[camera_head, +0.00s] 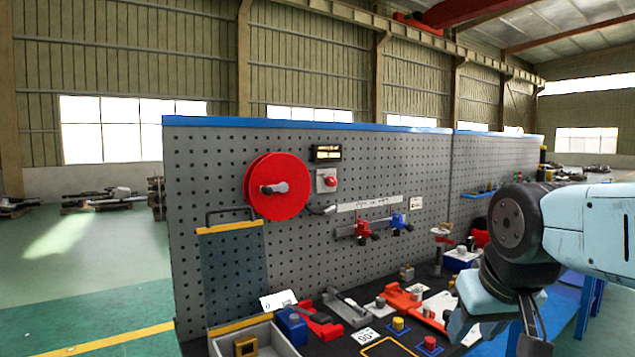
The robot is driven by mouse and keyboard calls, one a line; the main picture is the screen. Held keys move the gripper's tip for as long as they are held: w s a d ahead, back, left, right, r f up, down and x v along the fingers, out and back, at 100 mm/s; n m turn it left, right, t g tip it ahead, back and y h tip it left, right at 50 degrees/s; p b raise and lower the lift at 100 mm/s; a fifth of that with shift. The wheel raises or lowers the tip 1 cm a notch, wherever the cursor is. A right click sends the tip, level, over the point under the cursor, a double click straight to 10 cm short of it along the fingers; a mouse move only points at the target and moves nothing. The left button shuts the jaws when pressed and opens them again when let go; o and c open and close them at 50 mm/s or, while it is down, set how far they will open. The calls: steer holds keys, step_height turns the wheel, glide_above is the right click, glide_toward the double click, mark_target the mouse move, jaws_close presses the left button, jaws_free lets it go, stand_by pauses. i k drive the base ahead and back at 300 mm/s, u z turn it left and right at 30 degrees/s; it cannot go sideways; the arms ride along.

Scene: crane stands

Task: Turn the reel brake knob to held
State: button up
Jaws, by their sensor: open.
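A large red reel (285,205) with a dark grey hub handle is mounted on the grey pegboard. Just right of it, a small red knob (330,181) sits on a pale square plate (321,187); it looks like the reel brake knob. Its setting is too small to read. A dark label plate (326,153) with small pale markings hangs above it. My gripper (533,335) is at the lower right, pointing down, far from the knob and touching nothing visible.
Below the reel, a dark panel with yellow bars (232,275) leans against the pegboard (400,160). A rail holds red (363,229) and blue (398,221) valve-like parts. The bench below is crowded with blocks, knobs and a grey tray (278,338). Space before the knob looks clear.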

mark_target(331, 181)
steer(key=z, duration=0.2)
steer(key=i, duration=0.95)
steer(key=u, duration=0.1)
